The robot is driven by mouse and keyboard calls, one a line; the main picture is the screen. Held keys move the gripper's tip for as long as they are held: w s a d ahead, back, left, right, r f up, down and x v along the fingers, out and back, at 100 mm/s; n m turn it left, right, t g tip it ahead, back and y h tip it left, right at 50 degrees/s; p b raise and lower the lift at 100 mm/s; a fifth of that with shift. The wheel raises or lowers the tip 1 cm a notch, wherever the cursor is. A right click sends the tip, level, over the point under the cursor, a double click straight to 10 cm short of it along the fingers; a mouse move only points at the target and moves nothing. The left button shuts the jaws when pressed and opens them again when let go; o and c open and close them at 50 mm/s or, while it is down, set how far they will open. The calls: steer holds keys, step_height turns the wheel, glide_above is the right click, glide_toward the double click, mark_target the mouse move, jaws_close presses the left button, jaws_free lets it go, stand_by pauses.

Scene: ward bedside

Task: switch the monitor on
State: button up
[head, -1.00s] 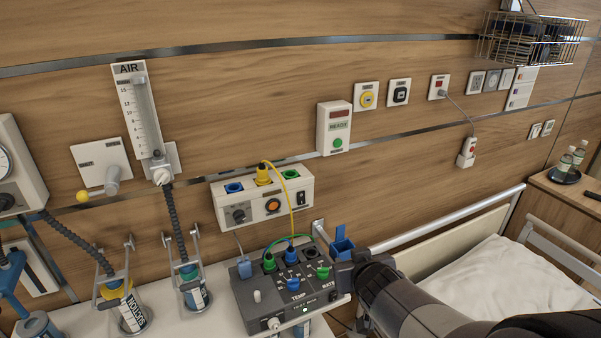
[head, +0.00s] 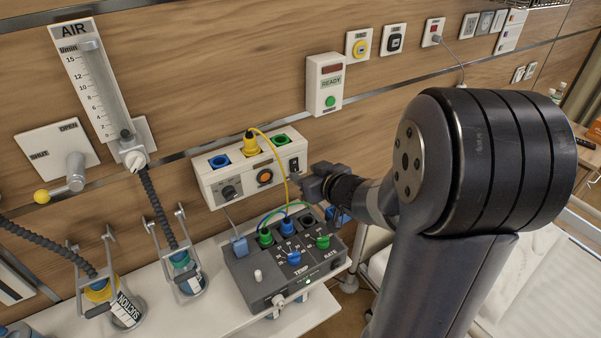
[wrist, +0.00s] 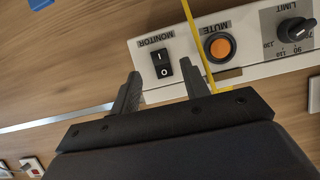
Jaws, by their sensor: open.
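The monitor switch is a black rocker marked I and O (wrist: 162,64) under the label MONITOR, at one end of a white wall panel (wrist: 265,72) in the wrist view, where lettering shows upside down. In the head view the rocker (head: 293,165) is at the panel's right end. My gripper (wrist: 160,84) is open and empty, its two dark fingers on either side of the rocker's line and apart from it as far as I can tell. In the head view my gripper (head: 303,180) is just right of and below the switch.
Beside the switch are the orange MUTE button (wrist: 219,46) and LIMIT knob (wrist: 296,29). A yellow cable (wrist: 196,40) runs between switch and MUTE button, close to one finger. Below stands a grey box (head: 285,270) with knobs and cables.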

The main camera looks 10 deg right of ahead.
mark_target(295, 169)
steer(key=shift+x, duration=1.7)
steer(key=shift+c, duration=0.4)
